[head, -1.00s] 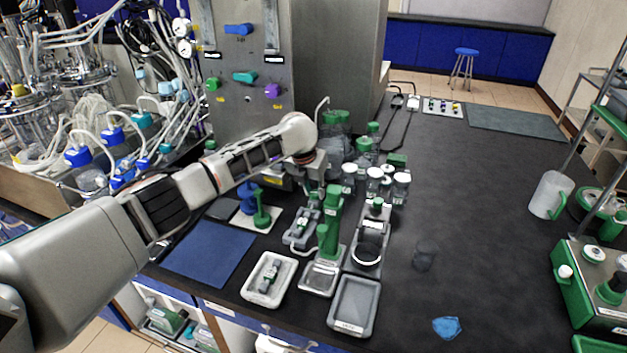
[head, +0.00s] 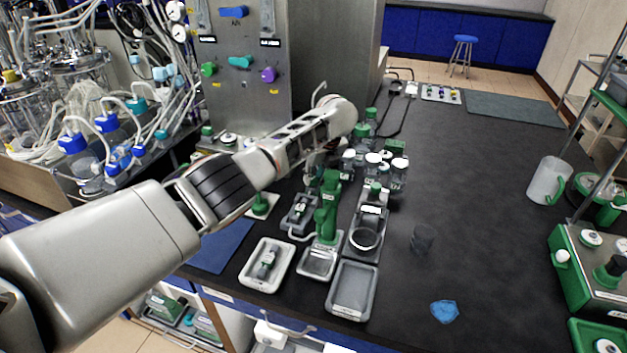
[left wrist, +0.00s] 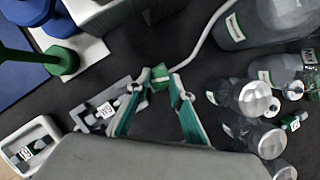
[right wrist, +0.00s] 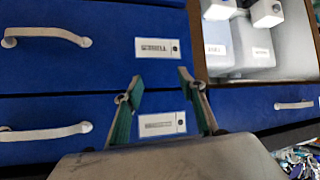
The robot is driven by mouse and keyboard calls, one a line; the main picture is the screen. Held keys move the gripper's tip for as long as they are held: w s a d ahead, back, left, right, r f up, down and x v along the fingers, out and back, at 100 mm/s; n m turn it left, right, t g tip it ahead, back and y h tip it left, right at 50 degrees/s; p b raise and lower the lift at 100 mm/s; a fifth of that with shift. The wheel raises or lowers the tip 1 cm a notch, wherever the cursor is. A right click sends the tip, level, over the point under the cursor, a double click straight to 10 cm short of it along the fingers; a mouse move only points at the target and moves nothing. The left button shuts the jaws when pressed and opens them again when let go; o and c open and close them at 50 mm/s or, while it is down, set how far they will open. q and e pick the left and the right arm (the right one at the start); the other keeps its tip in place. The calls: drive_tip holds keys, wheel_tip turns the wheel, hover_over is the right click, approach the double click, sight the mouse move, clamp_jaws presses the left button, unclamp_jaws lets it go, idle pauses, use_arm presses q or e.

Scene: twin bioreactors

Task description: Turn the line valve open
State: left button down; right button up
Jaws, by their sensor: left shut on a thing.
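In the left wrist view a small green piece (left wrist: 160,78), apparently the line valve's handle, sits between my left fingertips (left wrist: 160,84), which are shut on it. A thin white tube (left wrist: 207,38) runs from beside it toward the top right. I cannot tell how far the handle is turned. In the head view my left arm's wrist (head: 335,120) covers most of the hand and hides this piece. My right gripper (right wrist: 152,88) is open and empty in front of blue drawers (right wrist: 90,70).
Capped clear bottles (left wrist: 253,98) stand close to the right of my left gripper. A grey tray with a labelled part (left wrist: 103,110) and a green stand (head: 329,205) are near. The steel panel (head: 245,110) rises behind.

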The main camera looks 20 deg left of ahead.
use_arm(q)
drive_tip(key=shift+d+f+n+b, duration=0.1)
drive_tip(key=shift+f+n+b, duration=0.45)
drive_tip(key=shift+b, duration=0.5)
drive_tip(key=n+g+b, duration=0.1)
drive_tip(key=n+b, duration=0.1)
drive_tip(key=b, duration=0.4)
drive_tip(key=shift+n+y, duration=0.25)
drive_tip(key=shift+y, duration=0.15)
drive_tip(key=shift+r, duration=0.1)
drive_tip(key=shift+r+b, duration=0.3)
drive_tip(key=shift+b, duration=0.25)
use_arm(e)
wheel_tip(320, 180, down, 9)
drive_tip(key=shift+d+r, duration=0.15)
drive_tip(key=shift+d, duration=0.05)
drive_tip(key=shift+w, duration=0.15)
use_arm(q)
drive_tip(key=shift+w, duration=0.1)
drive_tip(key=c, duration=1.8)
unclamp_jaws()
drive_tip(key=shift+n, duration=0.3)
use_arm(e)
drive_tip(key=shift+a, duration=0.2)
use_arm(q)
drive_tip(key=shift+r, duration=0.1)
